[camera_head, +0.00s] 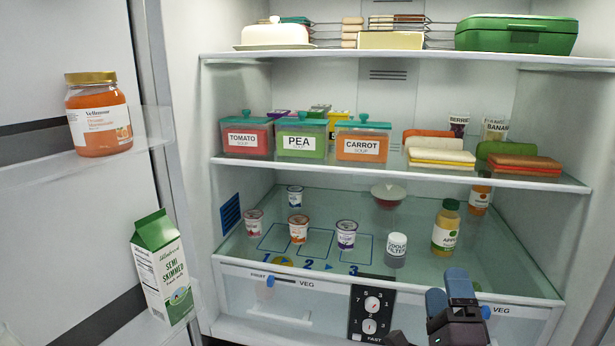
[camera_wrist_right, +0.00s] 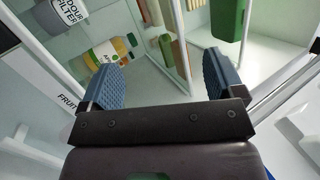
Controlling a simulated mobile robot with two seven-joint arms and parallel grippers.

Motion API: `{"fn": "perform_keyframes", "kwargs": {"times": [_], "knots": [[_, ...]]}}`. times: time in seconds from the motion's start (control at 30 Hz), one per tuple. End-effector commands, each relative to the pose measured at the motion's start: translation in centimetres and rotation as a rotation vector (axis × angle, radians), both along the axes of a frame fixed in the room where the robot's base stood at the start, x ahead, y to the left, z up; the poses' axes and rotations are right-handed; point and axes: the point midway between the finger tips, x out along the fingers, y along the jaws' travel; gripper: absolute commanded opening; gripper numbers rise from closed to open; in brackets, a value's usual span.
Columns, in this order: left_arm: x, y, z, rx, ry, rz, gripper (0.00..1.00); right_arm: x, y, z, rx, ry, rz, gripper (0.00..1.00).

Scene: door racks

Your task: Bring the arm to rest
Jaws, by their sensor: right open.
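My right gripper (camera_head: 450,296) is at the bottom right of the head view, in front of the fridge's lower drawer. In the right wrist view its two blue padded fingers (camera_wrist_right: 160,85) stand wide apart with nothing between them. It is open and empty, and it touches nothing that I can see. My left gripper does not show in either view.
The open fridge has a glass shelf (camera_head: 400,178) with soup tubs and a lower shelf with yogurt cups, an odour filter (camera_head: 396,250) and a juice bottle (camera_head: 446,228). The open door at left holds a marmalade jar (camera_head: 99,115) and a milk carton (camera_head: 162,268).

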Motion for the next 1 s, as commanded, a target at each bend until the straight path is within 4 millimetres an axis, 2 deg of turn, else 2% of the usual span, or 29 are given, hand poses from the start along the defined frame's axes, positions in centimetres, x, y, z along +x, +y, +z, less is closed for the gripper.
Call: {"fn": "perform_keyframes", "kwargs": {"times": [0.1, 0.27, 0.47, 0.67, 0.8, 0.9, 1.0], "knots": [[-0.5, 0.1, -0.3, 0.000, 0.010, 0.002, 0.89, -0.4, 1.2, -2.7, -0.283, 0.073, -0.031, 0.88], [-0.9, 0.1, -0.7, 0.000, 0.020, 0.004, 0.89, -1.1, 2.1, -7.3, -0.658, 0.191, -0.060, 0.88], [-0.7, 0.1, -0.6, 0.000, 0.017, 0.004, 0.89, -3.3, 1.7, -14.9, -1.108, 0.381, -0.070, 0.88], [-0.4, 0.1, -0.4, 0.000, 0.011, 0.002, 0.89, -7.6, -0.6, -23.1, -1.505, 0.598, -0.039, 0.88], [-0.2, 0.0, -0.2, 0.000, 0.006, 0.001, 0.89, -12.1, -2.8, -27.9, -1.688, 0.733, -0.004, 0.88], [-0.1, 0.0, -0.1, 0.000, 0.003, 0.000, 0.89, -15.1, -3.7, -30.1, -1.727, 0.793, 0.030, 0.88], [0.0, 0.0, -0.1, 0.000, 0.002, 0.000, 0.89, -17.3, -4.3, -31.5, -1.729, 0.833, 0.061, 0.88]]}}
